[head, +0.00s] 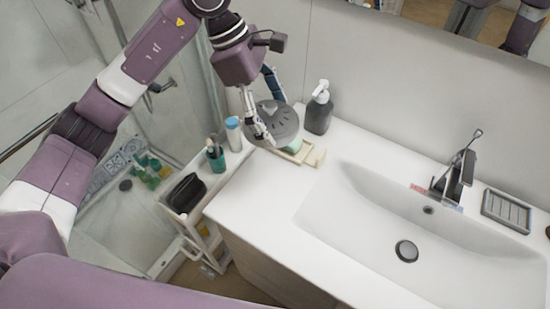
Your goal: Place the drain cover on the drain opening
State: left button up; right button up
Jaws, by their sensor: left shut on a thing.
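The drain cover (287,126) is a grey round disc with dark slots and a small raised piece on top. My left gripper (262,133) is shut on it and holds it above the back left corner of the counter. A dark round spot (126,185) on the shower floor looks like a drain opening. A dark round drain (406,251) also shows in the sink basin. I cannot tell which of these the cover fits. My right gripper is not in view.
A dark pump bottle (319,110) stands right of the cover, and a wooden soap dish (308,154) lies below it. A cart (197,215) with a cup (216,158) and a black case (186,193) stands between counter and shower. Green items (152,172) lie in the shower.

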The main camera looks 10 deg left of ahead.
pick_arm(q)
jog(key=shift+w, duration=0.2)
jog(key=p, duration=0.3)
send_over(279, 179)
jog(key=a, duration=0.1)
notch_tip(279, 179, down, 7)
jog(key=f, duration=0.2)
jog(key=f+p, duration=0.1)
jog(key=f, duration=0.4)
jog(key=shift+a+f+p, duration=0.2)
jog(key=shift+a+p, duration=0.1)
jog(key=shift+p, duration=0.1)
jog(key=shift+d+f, duration=0.1)
jog(key=shift+f, duration=0.4)
notch_tip(279, 179, down, 3)
jog(key=shift+f+p, duration=0.15)
jog(key=shift+p, duration=0.55)
jog(key=shift+f, duration=0.35)
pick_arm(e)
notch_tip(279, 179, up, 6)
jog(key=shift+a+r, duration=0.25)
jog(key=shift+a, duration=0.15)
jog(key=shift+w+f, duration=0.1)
